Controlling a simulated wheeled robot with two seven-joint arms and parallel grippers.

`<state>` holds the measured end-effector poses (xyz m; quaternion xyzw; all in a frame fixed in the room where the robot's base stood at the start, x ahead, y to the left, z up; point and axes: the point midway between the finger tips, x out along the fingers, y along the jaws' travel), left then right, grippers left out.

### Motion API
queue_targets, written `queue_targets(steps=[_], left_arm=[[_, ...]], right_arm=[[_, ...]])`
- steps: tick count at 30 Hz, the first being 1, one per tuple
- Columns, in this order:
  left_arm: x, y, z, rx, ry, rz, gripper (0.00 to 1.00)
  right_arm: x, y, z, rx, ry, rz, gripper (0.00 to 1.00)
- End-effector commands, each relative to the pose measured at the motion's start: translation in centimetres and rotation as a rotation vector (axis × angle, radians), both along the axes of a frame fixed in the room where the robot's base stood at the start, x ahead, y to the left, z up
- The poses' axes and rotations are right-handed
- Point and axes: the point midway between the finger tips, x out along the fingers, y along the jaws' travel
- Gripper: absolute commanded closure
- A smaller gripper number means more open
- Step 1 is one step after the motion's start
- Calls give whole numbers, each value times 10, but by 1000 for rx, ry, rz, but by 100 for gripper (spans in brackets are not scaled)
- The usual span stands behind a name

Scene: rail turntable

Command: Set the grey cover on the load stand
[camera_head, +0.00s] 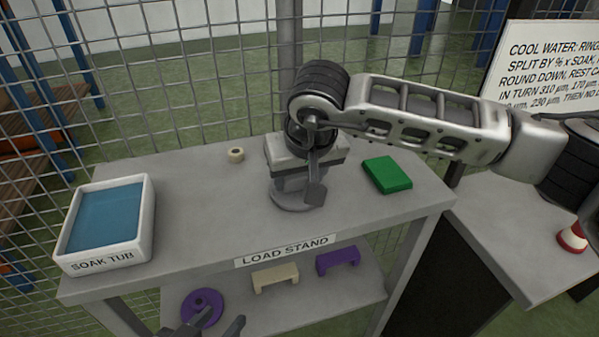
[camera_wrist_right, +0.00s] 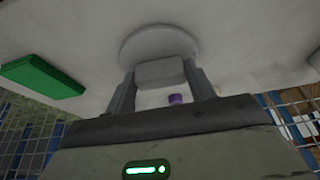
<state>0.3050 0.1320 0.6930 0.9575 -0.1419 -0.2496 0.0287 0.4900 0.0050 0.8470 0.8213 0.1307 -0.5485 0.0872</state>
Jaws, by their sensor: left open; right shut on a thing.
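The load stand is a grey table (camera_head: 190,205) with a "LOAD STAND" label on its front edge. The grey cover (camera_head: 287,203) is a round disc with a blocky grip on top, at the middle of the tabletop. My right gripper (camera_head: 298,184) points down from above and is shut on the cover's grip. In the right wrist view the cover's disc (camera_wrist_right: 158,40) shows beyond the grip held between both fingers (camera_wrist_right: 160,75). The disc is at or very near the tabletop; I cannot tell whether it touches. My left gripper (camera_head: 208,326) is open and empty at the bottom edge, in front of the lower shelf.
A white soak tub (camera_head: 148,215) with blue liquid stands at the left end. A green block (camera_head: 388,174) lies right of the cover, a small beige ring (camera_head: 236,154) behind left. The lower shelf holds a purple disc (camera_head: 202,307), a beige bracket (camera_head: 275,276) and a purple bracket (camera_head: 338,259).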

Motion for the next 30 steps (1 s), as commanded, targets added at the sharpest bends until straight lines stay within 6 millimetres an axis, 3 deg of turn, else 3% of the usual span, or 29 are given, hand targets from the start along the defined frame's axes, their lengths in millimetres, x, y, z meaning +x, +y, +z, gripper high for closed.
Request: queue_targets(steps=[5,6,8,20,30], left_arm=[[0,0,-3,-1,0,0,55],[0,0,-3,-1,1,-1,55],[1,-1,-2,-2,1,-1,55],[2,-1,3,-2,-6,-1,55],[0,-1,3,-2,0,0,55]], right_arm=[[1,0,-2,1,-3,0,88],[0,0,-2,-1,0,0,37],[0,0,-2,-1,0,0,24],[-2,-1,7,1,-2,0,24],[-26,-9,71,0,-4,0,24]])
